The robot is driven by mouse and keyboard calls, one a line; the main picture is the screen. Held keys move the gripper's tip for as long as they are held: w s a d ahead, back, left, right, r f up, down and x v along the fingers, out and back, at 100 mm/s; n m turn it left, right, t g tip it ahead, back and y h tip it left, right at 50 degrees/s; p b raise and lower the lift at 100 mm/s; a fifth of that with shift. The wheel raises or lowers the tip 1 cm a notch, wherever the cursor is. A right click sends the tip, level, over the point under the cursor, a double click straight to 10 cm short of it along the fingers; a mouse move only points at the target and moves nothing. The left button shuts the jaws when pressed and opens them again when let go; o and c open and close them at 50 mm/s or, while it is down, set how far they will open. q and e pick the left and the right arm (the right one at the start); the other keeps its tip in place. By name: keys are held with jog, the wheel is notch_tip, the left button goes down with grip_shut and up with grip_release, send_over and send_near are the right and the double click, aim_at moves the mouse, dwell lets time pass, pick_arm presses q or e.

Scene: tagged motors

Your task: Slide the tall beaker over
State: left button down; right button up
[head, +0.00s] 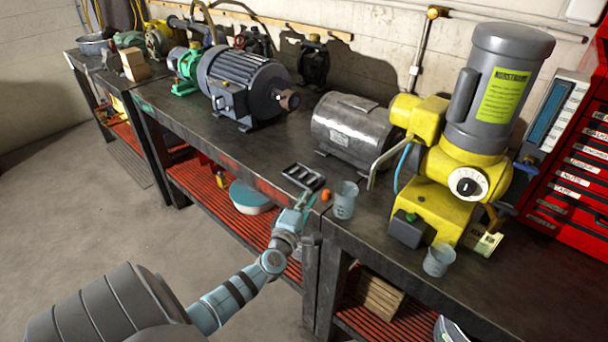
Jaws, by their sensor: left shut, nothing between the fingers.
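The tall beaker (344,201), grey-blue and see-through, stands upright near the front edge of the workbench (385,205). A shorter beaker (438,260) stands upright further right, near the edge in front of the yellow pump. My left gripper (306,200) is shut and empty at the bench's front edge, a little to the left of the tall beaker and apart from it. My right gripper is out of view.
A small orange object (326,194) lies between my left gripper and the tall beaker. A black slotted tray (303,176) lies behind the gripper. The yellow pump (440,195) and a grey motor (352,127) stand behind the beakers. Bare bench lies between the beakers.

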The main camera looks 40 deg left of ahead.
aim_at(345, 207)
pick_arm(q)
jog(key=x, duration=0.1)
jog(key=b+x, duration=0.1)
jog(key=x, duration=0.2)
jog(key=shift+f, duration=0.3)
jog(key=d, duration=0.2)
jog(key=w+d, duration=0.1)
jog(key=shift+r+p, duration=0.25)
jog(key=shift+p, duration=0.05)
jog(key=shift+s+d, duration=0.1)
jog(key=shift+d, duration=0.35)
jog(key=shift+d, duration=0.1)
jog(key=d+p, duration=0.2)
jog(key=d, duration=0.4)
jog(key=shift+d, duration=0.3)
